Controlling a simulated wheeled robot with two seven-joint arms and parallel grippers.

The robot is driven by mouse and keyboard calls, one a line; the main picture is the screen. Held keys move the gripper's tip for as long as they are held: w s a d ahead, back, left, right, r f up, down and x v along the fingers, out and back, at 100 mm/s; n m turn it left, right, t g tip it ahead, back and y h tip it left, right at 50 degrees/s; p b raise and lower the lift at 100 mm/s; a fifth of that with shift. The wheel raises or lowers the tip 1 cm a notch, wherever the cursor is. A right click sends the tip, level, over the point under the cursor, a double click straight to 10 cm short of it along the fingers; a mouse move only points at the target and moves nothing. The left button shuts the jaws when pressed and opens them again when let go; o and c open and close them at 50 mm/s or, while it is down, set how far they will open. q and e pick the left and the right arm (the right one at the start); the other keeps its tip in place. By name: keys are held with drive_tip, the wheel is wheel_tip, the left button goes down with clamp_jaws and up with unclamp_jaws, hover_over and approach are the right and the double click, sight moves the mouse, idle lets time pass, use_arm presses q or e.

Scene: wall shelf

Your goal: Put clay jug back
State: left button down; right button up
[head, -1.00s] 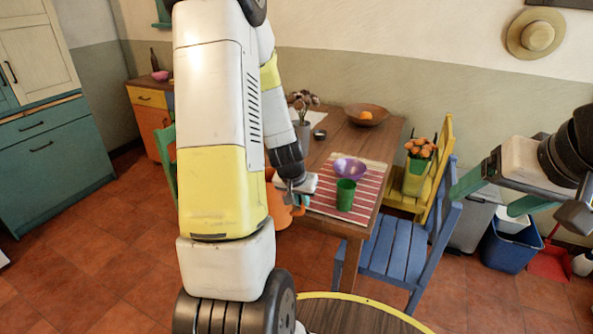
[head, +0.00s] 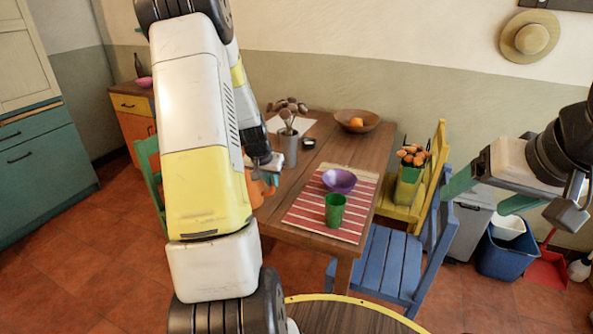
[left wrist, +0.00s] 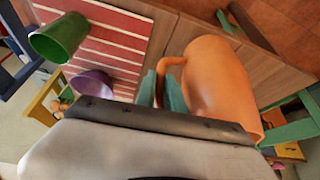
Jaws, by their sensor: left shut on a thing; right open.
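The orange clay jug (left wrist: 218,88) fills the right of the left wrist view, its handle between my left gripper's teal fingers (left wrist: 160,92). In the head view the jug (head: 259,190) shows only partly beside my arm, at the left edge of the wooden table. My left gripper (head: 268,178) is shut on the jug's handle. Whether the jug touches the table cannot be told. My right gripper (head: 490,195) is open and empty at the right, in front of the bin and chairs.
On the table (head: 345,150) are a striped mat (head: 300,212) with a green cup (head: 334,210) and purple bowl (head: 339,181), a grey vase (head: 288,148) and a wooden bowl (head: 357,120). Blue (head: 385,260) and yellow (head: 432,175) chairs stand at its right, a green chair (head: 147,165) at its left.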

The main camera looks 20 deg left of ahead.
use_arm(q)
drive_tip(key=w+f, duration=0.4)
drive_tip(key=w, duration=0.4)
drive_tip(key=shift+w, duration=0.25)
drive_tip(key=shift+f, duration=0.1)
drive_tip(key=c, duration=1.8)
unclamp_jaws()
drive_tip(key=shift+s+d+f, duration=0.1)
drive_tip(key=shift+f, duration=0.05)
drive_tip(key=o, duration=0.4)
drive_tip(key=shift+c, duration=0.2)
